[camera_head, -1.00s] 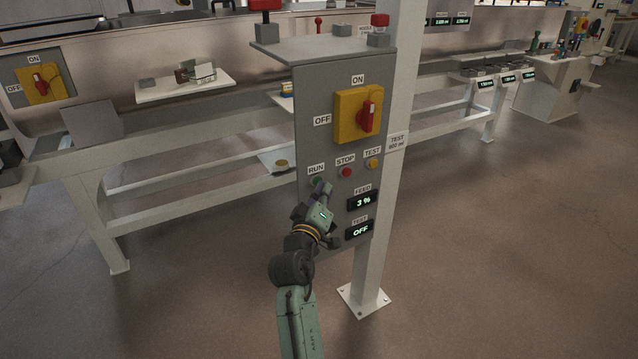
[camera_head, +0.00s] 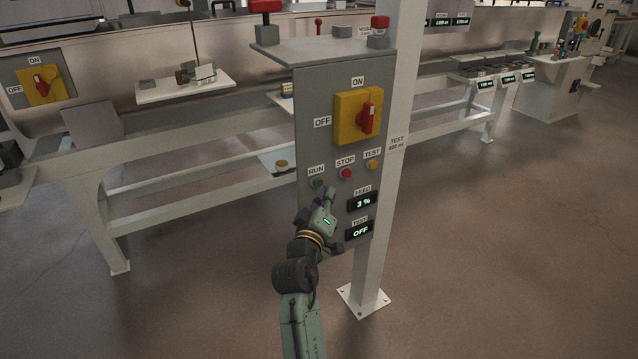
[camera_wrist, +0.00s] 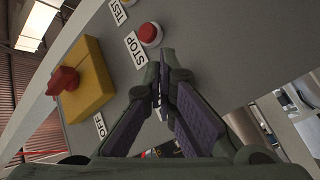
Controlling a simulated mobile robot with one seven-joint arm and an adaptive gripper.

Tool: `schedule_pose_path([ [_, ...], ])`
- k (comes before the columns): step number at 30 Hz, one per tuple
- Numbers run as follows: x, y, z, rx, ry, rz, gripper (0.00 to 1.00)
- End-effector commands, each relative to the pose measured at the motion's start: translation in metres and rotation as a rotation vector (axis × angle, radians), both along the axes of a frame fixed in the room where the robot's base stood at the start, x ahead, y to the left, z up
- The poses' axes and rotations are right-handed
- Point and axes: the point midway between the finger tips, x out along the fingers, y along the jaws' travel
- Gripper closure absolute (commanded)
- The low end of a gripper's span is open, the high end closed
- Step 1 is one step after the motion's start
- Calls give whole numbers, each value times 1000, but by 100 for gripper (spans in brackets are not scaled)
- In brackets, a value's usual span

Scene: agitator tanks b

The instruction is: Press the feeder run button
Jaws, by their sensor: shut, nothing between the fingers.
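The green run button (camera_head: 318,183) sits under the RUN label on the grey control panel (camera_head: 312,95), left of the red stop button (camera_head: 346,173) and the yellow test button (camera_head: 372,165). My gripper (camera_head: 327,193) is shut and empty, its tip just below and right of the run button, which shows clear of the fingers. In the wrist view, the shut fingers (camera_wrist: 160,78) point at the panel face near the stop button (camera_wrist: 149,33); the run button is not visible there. The feed display (camera_head: 362,202) reads 3 % and the test display (camera_head: 359,231) reads OFF.
A yellow switch with a red handle (camera_head: 367,112) sits above the buttons. A white post (camera_head: 378,220) carries the panel. A bench frame (camera_head: 180,210) stands behind on the left. The floor to the right is open.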

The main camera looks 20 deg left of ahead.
Motion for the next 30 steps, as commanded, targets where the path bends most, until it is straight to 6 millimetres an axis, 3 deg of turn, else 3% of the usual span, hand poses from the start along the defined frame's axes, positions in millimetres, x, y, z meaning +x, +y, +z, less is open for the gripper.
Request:
schedule_pose_path([
  [7,-2,-3,0,-1,1,0,100],
  [21,-29,-37,0,0,1,0,100],
  [30,-31,-39,-1,0,1,1,100],
])
